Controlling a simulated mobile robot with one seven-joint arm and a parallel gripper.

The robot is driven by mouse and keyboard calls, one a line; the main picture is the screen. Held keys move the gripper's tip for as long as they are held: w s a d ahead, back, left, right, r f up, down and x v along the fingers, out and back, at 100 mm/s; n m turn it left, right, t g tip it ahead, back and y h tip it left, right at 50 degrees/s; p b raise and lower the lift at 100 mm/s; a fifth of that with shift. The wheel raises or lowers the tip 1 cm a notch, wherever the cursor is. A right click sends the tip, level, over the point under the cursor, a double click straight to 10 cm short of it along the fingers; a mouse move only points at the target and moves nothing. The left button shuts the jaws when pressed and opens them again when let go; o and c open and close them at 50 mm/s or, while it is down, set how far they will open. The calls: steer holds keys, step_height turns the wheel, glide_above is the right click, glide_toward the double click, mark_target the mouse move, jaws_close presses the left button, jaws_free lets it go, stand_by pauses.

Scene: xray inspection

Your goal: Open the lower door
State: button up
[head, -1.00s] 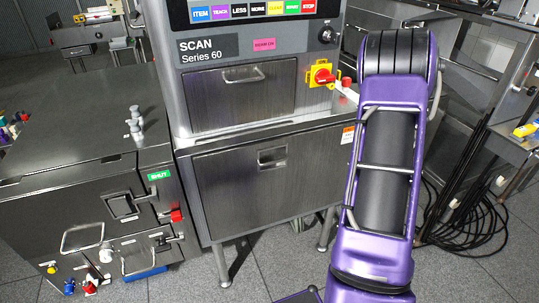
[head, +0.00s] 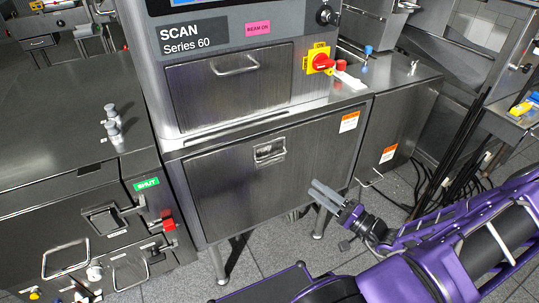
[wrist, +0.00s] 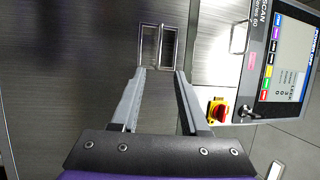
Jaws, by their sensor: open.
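The lower door (head: 285,185) is a wide brushed-metal panel on the front of the SCAN Series 60 cabinet, and it looks closed. Its handle (head: 270,151) is a small rectangular latch in a recess near the top middle; it also shows in the wrist view, as a rectangular frame (wrist: 158,45). My gripper (head: 316,190) is in front of the door's lower right part, empty, with its fingers pointing toward the door. In the wrist view its open fingers (wrist: 160,71) line up on either side of the handle, apart from it.
Above is an upper panel (head: 225,96) with a bar handle (head: 234,66). A red-and-yellow switch (head: 319,60) sits to its right. A metal cabinet (head: 75,230) with a green SHUT label (head: 146,184) stands at left. Black cables (head: 450,155) hang at right.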

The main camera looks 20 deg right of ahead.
mark_target(272, 158)
steer(key=x, duration=1.7)
steer(key=shift+a+f, duration=0.1)
steer(key=shift+c, duration=0.3)
jaws_close()
stand_by(0.5)
